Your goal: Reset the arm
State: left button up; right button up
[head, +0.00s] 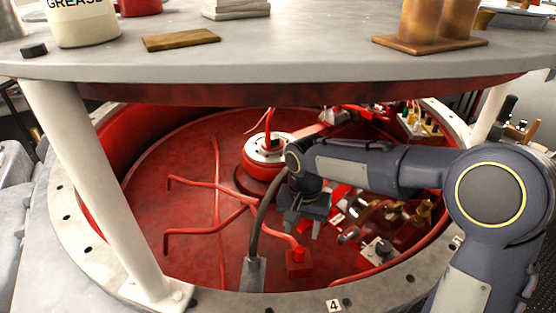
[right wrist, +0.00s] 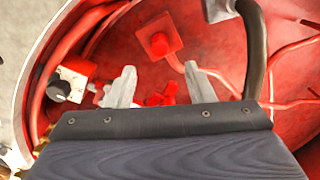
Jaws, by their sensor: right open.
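My right gripper (head: 304,222) reaches in from the right under the grey deck top, over the red round basin. Its two pale fingers are apart and empty in the right wrist view (right wrist: 160,88). I see no contact between the fingers and any part. My left gripper is not in view.
The grey round top (head: 290,62) overhangs the basin on white posts (head: 105,185). On it stand a grease tub (head: 82,20), a brass plate (head: 180,40) and copper cylinders (head: 440,18). Red pipes (head: 200,182), a white-collared hub (head: 268,148) and valves (head: 378,248) fill the basin.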

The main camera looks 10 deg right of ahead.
jog(key=s+d+r+n+t+y+p, duration=0.1)
jog(key=s+d+r, duration=0.25)
jog(key=s, duration=0.25)
jog(key=s+d+r+n+t+y, duration=0.1)
jog(key=s+d+r+y, duration=0.1)
jog(key=s+d+r, duration=0.3)
jog(key=s+a+f+n+t, duration=0.1)
jog(key=s+f+t, duration=0.1)
jog(key=s, duration=0.9)
jog(key=shift+f+t+y+p, duration=0.35)
jog(key=shift+t+y+p, duration=0.05)
jog(key=shift+t, duration=0.4)
